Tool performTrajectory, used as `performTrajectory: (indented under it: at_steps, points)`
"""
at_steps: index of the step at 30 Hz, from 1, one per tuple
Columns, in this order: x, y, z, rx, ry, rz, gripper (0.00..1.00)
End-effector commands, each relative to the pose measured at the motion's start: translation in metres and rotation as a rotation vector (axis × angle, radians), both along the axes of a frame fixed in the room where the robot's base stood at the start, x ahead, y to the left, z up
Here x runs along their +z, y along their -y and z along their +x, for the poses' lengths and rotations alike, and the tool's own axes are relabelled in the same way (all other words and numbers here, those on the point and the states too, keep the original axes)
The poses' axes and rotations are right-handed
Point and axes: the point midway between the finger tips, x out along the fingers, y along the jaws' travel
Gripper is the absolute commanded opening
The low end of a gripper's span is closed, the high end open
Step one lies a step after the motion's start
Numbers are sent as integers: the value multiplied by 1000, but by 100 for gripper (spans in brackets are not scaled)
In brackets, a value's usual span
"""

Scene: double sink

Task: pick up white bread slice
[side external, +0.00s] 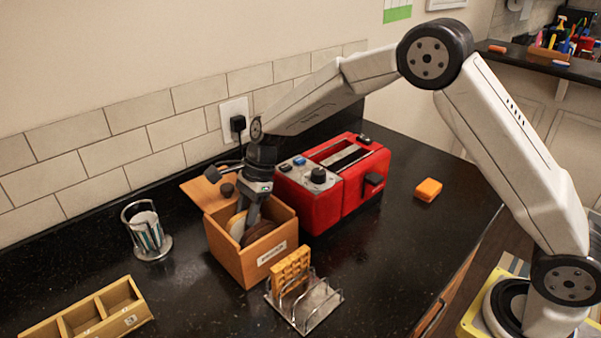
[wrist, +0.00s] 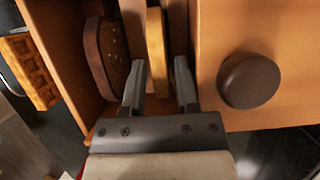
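The white bread slice (side external: 236,226) stands on edge in a wooden bread box (side external: 232,252). In the wrist view its pale edge (wrist: 155,45) shows between my two fingers. My gripper (side external: 250,214) reaches down into the box. In the wrist view my gripper (wrist: 160,75) is open, one finger on each side of the white slice, with a visible gap on both sides. A dark brown slice (side external: 258,232) stands beside it in the box; it also shows left of my fingers in the wrist view (wrist: 104,55). The lower part of the slices is hidden.
The box lid with a dark knob (wrist: 250,80) lies open behind the box. A red toaster (side external: 325,195) stands close right. A wire rack (side external: 318,305) holding a waffle (side external: 291,268) is in front. A metal holder (side external: 147,235) stands left. An orange sponge-like block (side external: 428,190) lies right.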

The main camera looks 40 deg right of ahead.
Motion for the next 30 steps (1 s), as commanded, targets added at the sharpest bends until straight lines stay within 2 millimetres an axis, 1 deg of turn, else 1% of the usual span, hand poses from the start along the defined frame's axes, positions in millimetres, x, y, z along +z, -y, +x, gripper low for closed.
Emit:
performTrajectory:
  at_steps: [14, 15, 17, 18, 30]
  points:
    - [0, 0, 0, 0, 0, 0, 38]
    - [0, 0, 0, -1, 0, 0, 26]
    - [0, 0, 0, -1, 0, 0, 6]
    - [0, 0, 0, -1, 0, 0, 0]
    - [3, 0, 0, 0, 0, 0, 0]
